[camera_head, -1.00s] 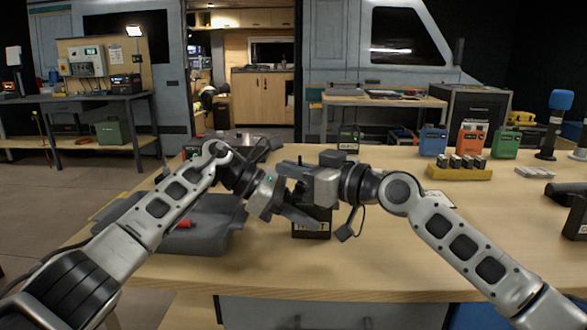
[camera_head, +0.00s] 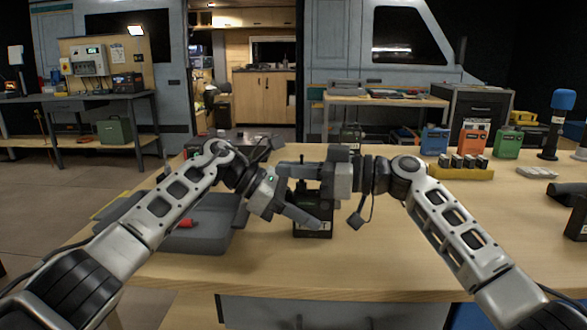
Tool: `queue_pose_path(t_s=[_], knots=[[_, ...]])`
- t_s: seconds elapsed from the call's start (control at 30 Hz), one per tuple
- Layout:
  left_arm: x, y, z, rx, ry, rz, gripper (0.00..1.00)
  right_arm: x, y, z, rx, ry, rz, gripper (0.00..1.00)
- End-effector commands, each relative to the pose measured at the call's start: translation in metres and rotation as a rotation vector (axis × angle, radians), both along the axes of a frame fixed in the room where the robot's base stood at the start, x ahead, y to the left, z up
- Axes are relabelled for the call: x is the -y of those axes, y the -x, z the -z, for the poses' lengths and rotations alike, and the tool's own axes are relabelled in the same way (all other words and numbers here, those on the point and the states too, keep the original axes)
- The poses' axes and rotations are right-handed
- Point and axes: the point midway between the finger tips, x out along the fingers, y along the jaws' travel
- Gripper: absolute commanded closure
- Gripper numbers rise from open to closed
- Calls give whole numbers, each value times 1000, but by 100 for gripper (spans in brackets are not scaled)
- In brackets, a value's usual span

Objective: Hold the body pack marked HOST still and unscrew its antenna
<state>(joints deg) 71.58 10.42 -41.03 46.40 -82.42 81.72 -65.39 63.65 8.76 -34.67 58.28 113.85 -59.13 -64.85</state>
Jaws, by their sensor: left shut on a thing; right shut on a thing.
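The dark body pack (camera_head: 313,228) stands upright on the wooden table, with pale lettering low on its front that is partly covered and too small to read surely. My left gripper (camera_head: 308,214) comes in from the left and is shut on the body pack, one finger lying across its front. My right gripper (camera_head: 297,171) comes in from the right, with its fingers level just above the pack's top. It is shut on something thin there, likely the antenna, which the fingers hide.
A grey padded case (camera_head: 205,228) with a red item lies left of the pack. A yellow charger tray (camera_head: 460,173) and blue, orange and green packs (camera_head: 506,144) stand at the back right. The table right of the pack is mostly clear.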

Motion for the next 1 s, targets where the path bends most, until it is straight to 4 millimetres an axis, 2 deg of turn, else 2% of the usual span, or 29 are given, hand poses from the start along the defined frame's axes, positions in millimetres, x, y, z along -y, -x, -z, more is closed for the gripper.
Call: queue_pose_path(t_s=[0.17, 0.23, 0.27, 0.57, 0.83, 1.0], knots=[[1, 1, 0, -1, 0, 3, 94, 0, 0, 0, 1, 0, 0, 100], [1, 1, 0, -2, 0, 3, 94, 0, 0, 0, 1, 1, 1, 81], [1, 1, 0, -2, 0, 3, 94, 0, 0, 0, 1, 1, 1, 77], [1, 0, 0, -2, 1, 1, 94, 0, 0, 1, 0, 4, 15, 77], [0, 0, 0, -1, 0, 0, 94, 2, -3, 1, 5, 7, 266, 77], [0, 0, 0, -1, 0, 0, 94, 2, -5, 0, 3, 3, 348, 77]])
